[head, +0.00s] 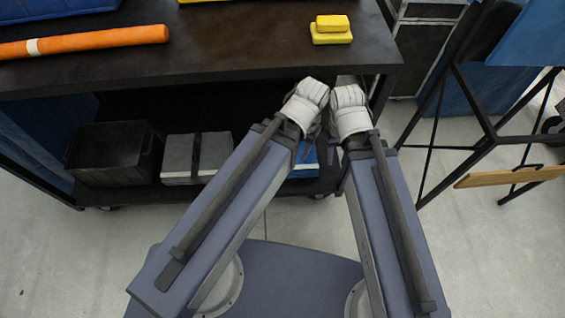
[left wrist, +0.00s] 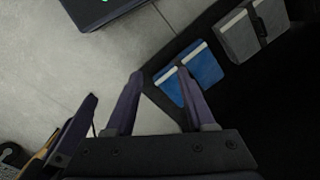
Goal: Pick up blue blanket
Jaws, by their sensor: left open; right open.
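The blue blanket is a flat, folded blue bundle with white bands on the cart's lower shelf. In the head view the blue blanket (head: 304,162) is partly hidden behind my arms; it shows more fully in the left wrist view (left wrist: 204,80). My left gripper (left wrist: 160,73) is open and empty, its right fingertip overlapping the blanket's near edge in the left wrist view. Contact cannot be told. My right gripper (head: 350,112) is beside the left one at the cart's front edge in the head view; its fingers are mostly hidden there.
The dark cart top (head: 230,45) overhangs the lower shelf. A grey strapped bundle (head: 197,157) and a black crate (head: 113,153) stand left of the blanket. On top are an orange roll (head: 85,42) and yellow blocks (head: 331,30). A black stand (head: 485,125) is at right.

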